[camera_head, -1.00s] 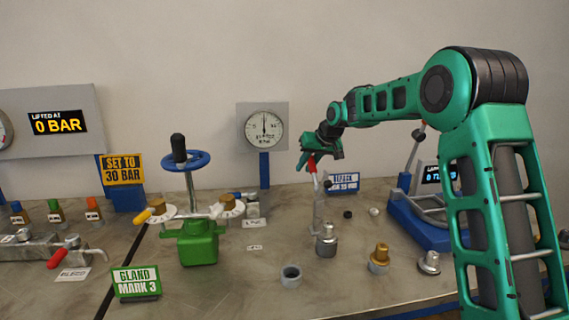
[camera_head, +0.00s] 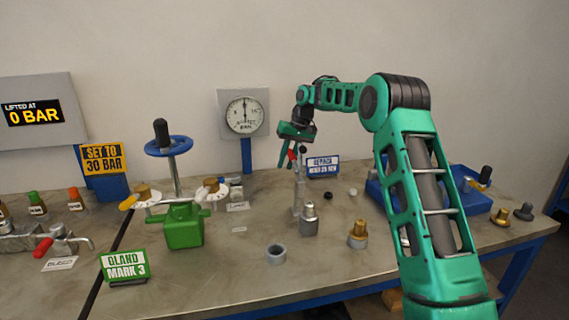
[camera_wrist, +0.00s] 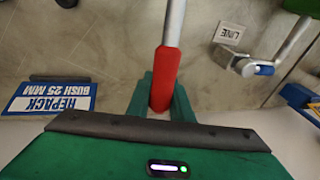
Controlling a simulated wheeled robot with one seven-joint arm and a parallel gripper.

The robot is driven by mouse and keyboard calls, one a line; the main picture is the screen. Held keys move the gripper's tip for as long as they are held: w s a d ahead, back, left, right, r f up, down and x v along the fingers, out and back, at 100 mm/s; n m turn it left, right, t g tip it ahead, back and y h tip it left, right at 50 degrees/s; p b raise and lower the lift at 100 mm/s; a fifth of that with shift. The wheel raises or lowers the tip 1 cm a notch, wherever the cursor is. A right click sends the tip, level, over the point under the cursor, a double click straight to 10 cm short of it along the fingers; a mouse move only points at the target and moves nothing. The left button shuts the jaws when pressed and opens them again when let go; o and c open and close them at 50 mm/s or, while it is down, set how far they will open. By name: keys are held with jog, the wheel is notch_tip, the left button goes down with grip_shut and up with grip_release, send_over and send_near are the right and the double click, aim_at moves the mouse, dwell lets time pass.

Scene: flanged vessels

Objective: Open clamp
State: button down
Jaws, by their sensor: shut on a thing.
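The clamp appears to be the slim grey metal fixture (camera_head: 298,195) standing near the bench middle, with a red-gripped handle (camera_head: 291,155) at its top. My gripper (camera_head: 289,152) comes down on the handle from above. In the wrist view the red grip (camera_wrist: 166,68) runs down between my green fingers (camera_wrist: 160,98), which are shut on it. A bare grey rod extends from the grip to the top of that view. A small dark tip (camera_head: 303,150) shows just right of the handle. The handle's lower joint is partly hidden and small.
A blue "REPACK" sign (camera_head: 323,166) stands close behind to the right. A green vessel (camera_head: 184,226) with a blue handwheel (camera_head: 168,146) is to the left. A grey fitting (camera_head: 309,219), brass fitting (camera_head: 357,235) and grey ring (camera_head: 275,254) stand in front.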

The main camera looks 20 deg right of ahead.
jog(key=shift+w+d+r, duration=0.1)
jog(key=shift+w+d, duration=0.05)
jog(key=shift+w, duration=0.05)
jog(key=c, duration=1.6)
grip_release()
jog(key=shift+w, duration=0.1)
jog(key=shift+c, duration=0.2)
jog(key=shift+o, duration=0.3)
jog(key=v, duration=1)
jog(key=shift+r, duration=0.2)
